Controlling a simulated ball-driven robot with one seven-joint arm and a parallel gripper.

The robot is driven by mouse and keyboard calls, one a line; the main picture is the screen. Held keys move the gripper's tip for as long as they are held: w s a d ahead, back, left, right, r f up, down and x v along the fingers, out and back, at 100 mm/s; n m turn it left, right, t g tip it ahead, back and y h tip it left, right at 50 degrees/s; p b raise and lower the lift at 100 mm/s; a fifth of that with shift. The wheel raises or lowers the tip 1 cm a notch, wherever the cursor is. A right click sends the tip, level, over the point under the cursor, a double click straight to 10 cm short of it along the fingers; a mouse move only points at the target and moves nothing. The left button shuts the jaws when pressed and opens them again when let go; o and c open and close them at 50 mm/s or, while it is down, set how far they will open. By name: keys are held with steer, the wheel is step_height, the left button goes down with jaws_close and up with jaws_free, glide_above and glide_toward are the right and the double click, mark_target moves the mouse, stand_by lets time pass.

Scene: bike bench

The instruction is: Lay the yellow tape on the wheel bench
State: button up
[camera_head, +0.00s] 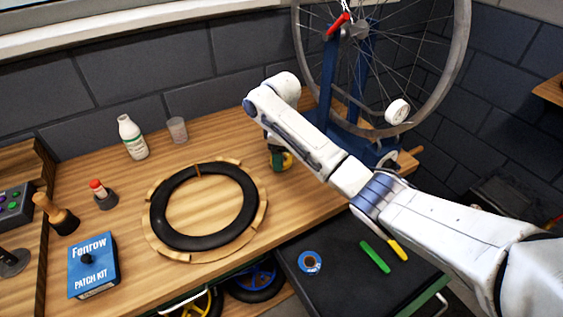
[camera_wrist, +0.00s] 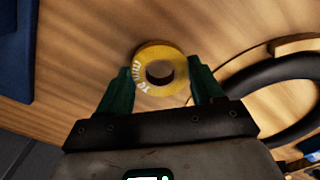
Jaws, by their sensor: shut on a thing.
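The bench top (camera_wrist: 90,45) fills much of the wrist view behind the tape. I cannot tell whether the tape touches the wood.
The wheel stand (camera_head: 330,85) with its wheel is behind my arm. The black tyre (camera_head: 157,215) lies left of my gripper. A white bottle (camera_head: 132,138), a cup (camera_head: 177,130) and a blue patch kit (camera_head: 93,265) stand further left. Blue tape (camera_head: 310,262) lies on a dark top in front.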

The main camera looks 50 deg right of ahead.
steer(key=shift+f, duration=1.25)
steer(key=shift+f, duration=0.1)
steer(key=o, duration=1)
step_height(320, 180, up, 12)
steer(key=shift+r+p, duration=0.15)
steer(key=shift+p, duration=0.8)
